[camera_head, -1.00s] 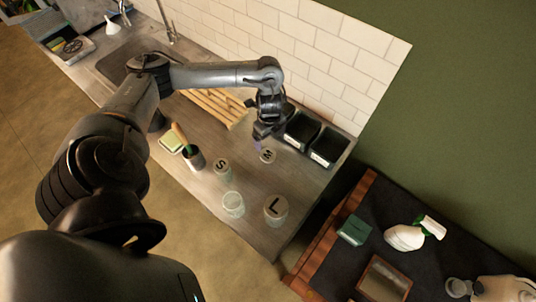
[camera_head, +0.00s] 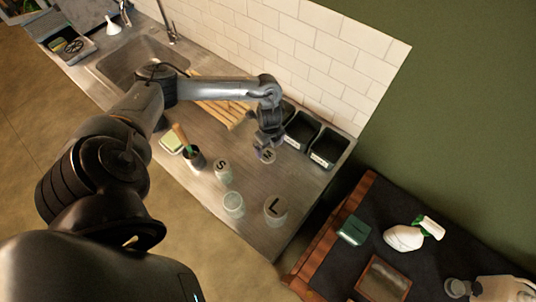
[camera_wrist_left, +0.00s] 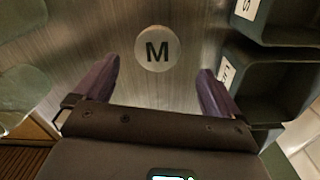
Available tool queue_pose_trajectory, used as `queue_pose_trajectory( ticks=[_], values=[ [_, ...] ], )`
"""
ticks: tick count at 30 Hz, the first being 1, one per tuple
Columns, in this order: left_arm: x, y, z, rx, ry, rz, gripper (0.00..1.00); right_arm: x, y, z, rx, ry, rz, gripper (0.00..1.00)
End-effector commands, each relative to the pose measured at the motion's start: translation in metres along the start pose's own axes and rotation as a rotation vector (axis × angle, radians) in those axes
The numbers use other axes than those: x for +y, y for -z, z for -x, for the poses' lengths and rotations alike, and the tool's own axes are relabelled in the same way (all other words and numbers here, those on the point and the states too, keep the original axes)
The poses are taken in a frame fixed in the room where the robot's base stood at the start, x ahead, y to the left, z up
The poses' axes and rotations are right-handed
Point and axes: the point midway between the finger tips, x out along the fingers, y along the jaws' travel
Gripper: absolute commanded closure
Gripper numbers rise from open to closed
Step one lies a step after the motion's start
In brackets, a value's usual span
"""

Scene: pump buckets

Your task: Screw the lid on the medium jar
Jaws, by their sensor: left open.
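A round lid marked M (camera_wrist_left: 157,49) lies on the counter, ahead of and between my left gripper's fingertips in the left wrist view. It also shows in the head view (camera_head: 267,157), partly under the gripper. My left gripper (camera_head: 265,143) is open and empty just above and beside the lid; its two purple fingers show in the left wrist view (camera_wrist_left: 155,75). An open clear jar (camera_head: 233,204) stands near the counter's front edge. A jar marked S (camera_head: 222,170) and a larger jar marked L (camera_head: 276,209) stand near it. My right gripper is not seen.
Dark bins (camera_head: 325,148) stand along the tiled wall, close to the right of my left gripper. A brush holder (camera_head: 194,158) and a sponge (camera_head: 171,142) sit to the left. A wooden rack (camera_head: 222,112) lies behind. Counter between lid and jars is clear.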

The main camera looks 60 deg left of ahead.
Motion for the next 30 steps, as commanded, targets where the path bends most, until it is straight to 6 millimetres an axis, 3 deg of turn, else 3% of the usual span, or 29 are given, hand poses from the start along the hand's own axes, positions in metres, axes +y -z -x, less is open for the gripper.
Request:
queue_pose_trajectory(
  ticks=[9,21,30],
  values=[
    [0.001,0.000,-0.002,0.001,-0.001,0.001,0.02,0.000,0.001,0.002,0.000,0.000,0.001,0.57],
    [0.004,-0.001,-0.047,0.000,-0.001,0.001,0.02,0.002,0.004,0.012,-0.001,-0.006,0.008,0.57],
    [0.004,-0.001,-0.052,0.000,0.001,0.000,0.02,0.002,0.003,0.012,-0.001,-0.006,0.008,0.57]
  ],
)
